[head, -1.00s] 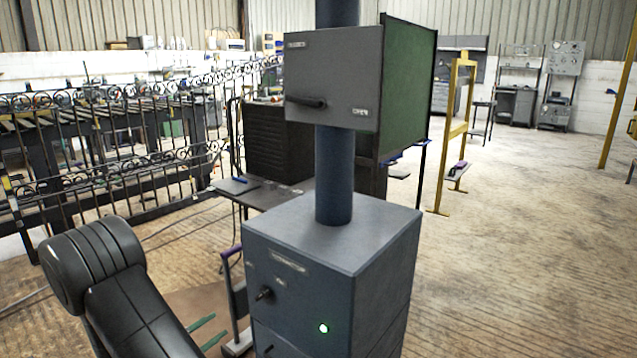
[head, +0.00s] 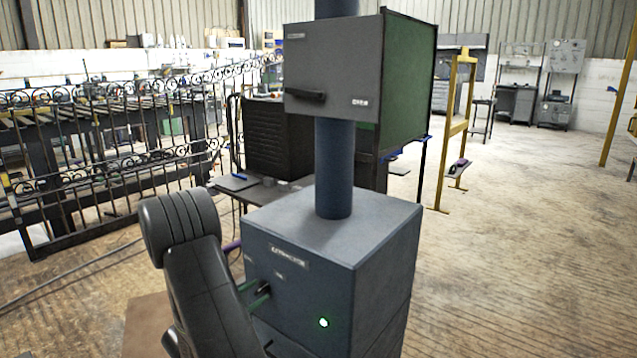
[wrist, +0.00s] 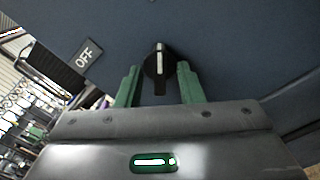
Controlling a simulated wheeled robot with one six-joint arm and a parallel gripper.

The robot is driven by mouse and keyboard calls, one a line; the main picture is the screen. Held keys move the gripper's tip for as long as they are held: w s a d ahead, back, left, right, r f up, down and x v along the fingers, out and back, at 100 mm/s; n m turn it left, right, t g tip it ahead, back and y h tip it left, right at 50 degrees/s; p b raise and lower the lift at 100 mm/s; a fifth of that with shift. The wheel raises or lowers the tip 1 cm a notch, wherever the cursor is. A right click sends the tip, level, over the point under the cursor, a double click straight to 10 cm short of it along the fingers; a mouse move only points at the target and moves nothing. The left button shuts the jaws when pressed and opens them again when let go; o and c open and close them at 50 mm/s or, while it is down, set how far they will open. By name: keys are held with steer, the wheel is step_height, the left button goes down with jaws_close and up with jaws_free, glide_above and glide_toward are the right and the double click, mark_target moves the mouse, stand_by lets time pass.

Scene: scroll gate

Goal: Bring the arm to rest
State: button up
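My gripper (wrist: 158,68) has its two green fingers apart, one on each side of a black rotary knob (wrist: 159,60) on a blue cabinet (wrist: 230,45). A gap shows between the left finger and the knob; whether the right one touches is unclear. The knob's white mark runs upright in the wrist view, and an OFF label (wrist: 88,54) lies left of it. In the head view my gripper (head: 256,295) is at the cabinet's front face (head: 310,285), partly behind my dark arm (head: 200,270). The arm reaches forward, bent, from the lower edge.
A green lamp (head: 323,322) glows on the cabinet. A blue post (head: 334,170) rises from its top and carries a grey and green box (head: 335,70). A scrolled iron gate (head: 90,150) stands at left, and a yellow frame (head: 455,125) behind right.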

steer(key=n+p, duration=0.3)
steer(key=p, duration=0.1)
steer(key=n+p, duration=0.2)
steer(key=shift+r+n+p, duration=0.25)
steer(key=shift+n+p, duration=0.05)
steer(key=shift+p, duration=0.05)
steer(key=shift+f+n+p, duration=0.2)
steer(key=shift+n+p, duration=1.15)
steer(key=shift+n, duration=0.15)
